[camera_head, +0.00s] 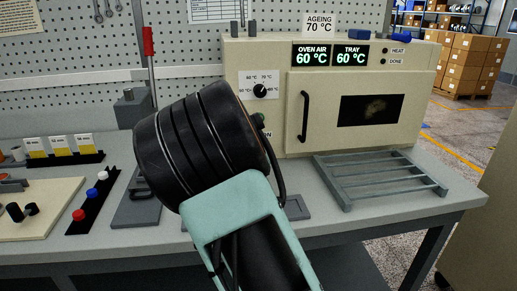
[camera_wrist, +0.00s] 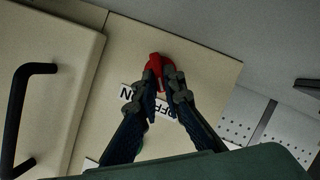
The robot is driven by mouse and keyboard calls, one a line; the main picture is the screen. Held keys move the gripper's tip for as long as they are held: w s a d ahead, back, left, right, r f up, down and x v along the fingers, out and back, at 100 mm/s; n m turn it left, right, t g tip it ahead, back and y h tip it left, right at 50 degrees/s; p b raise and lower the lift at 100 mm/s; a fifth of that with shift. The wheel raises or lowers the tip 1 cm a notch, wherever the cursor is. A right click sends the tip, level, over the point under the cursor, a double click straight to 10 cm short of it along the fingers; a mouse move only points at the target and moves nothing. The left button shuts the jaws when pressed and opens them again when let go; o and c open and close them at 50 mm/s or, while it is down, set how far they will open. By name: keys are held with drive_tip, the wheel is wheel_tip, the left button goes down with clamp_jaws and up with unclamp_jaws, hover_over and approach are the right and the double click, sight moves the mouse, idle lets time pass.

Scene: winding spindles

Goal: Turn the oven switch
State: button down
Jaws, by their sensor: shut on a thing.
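The oven switch is a red knob (camera_wrist: 157,63) on the oven's cream front panel, with a white ON/OFF label (camera_wrist: 150,102) beside it in the wrist view. My gripper (camera_wrist: 163,80) is closed around the red knob, one finger on each side. The oven (camera_head: 305,60) stands at the back of the bench in the head view. There my arm hides the switch and my gripper. The oven displays read 60 °C for oven air and tray.
The oven door is shut, and its black handle (camera_head: 304,117) also shows in the wrist view (camera_wrist: 22,115). A black dial (camera_head: 260,91) sits on the panel. A grey rack (camera_head: 380,177) lies before the door. A red-handled lever (camera_head: 149,42) stands left of my arm.

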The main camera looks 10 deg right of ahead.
drive_tip(key=c, duration=2)
unclamp_jaws()
drive_tip(key=shift+c, duration=0.2)
drive_tip(key=v, duration=1.2)
